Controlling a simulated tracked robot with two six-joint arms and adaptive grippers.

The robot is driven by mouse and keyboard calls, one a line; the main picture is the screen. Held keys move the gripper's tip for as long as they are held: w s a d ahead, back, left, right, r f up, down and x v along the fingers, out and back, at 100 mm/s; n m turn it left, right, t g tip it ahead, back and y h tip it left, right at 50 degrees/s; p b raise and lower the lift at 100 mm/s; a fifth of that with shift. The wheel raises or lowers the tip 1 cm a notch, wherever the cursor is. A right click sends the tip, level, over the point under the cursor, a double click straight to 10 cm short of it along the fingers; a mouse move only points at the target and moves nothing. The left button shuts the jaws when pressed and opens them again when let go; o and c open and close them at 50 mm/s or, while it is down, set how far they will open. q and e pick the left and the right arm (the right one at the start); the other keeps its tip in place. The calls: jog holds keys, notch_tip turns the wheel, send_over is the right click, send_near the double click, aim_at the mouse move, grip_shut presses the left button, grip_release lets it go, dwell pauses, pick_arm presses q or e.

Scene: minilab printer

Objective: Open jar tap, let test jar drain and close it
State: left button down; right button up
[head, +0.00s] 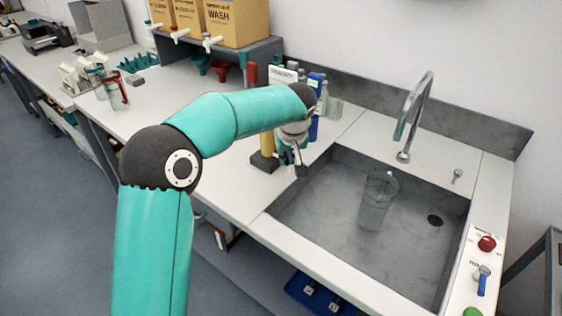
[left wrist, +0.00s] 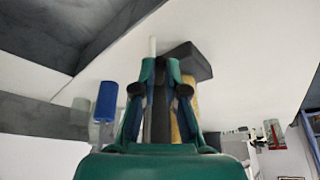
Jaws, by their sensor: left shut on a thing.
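A clear, empty-looking jar or jug (head: 374,208) stands upright in the grey sink (head: 335,215); I cannot make out a tap on it. My left gripper (head: 291,161) is over the sink's left rim, beside a yellow cylinder on a dark base (head: 264,162). In the left wrist view my left gripper (left wrist: 160,75) is shut on a narrow dark thing (left wrist: 160,115), mostly hidden between the fingers. A thin white rod (left wrist: 153,46) shows just beyond the fingertips. I cannot tell whether this is a tap. My right gripper is not in view.
A curved faucet (head: 408,110) rises behind the sink. A red button (head: 487,243) and blue valve (head: 482,279) sit on the right rim. Bottles and glassware (head: 335,106) crowd behind my gripper. Boxes with spigots (head: 237,20) stand on a shelf.

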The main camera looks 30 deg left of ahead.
pick_arm(q)
jog(key=n, duration=0.1)
jog(key=w+d+n, duration=0.1)
jog(key=shift+r+n+g+y, duration=0.1)
jog(key=shift+n+g+y, duration=0.2)
jog(key=shift+g, duration=0.1)
jog(key=shift+w+d+n+g+y+p, duration=0.15)
jog(key=shift+n+p, duration=0.1)
jog(key=shift+n, duration=0.25)
jog(key=shift+w+a+n+g+y+p, duration=0.1)
jog(key=shift+n+g+p, duration=0.15)
jog(key=shift+n, duration=0.25)
jog(key=shift+w+d+n+g+y+p, duration=0.1)
jog(key=shift+n+p, duration=0.2)
jog(key=shift+n, duration=0.2)
jog(key=c, duration=1.2)
grip_release()
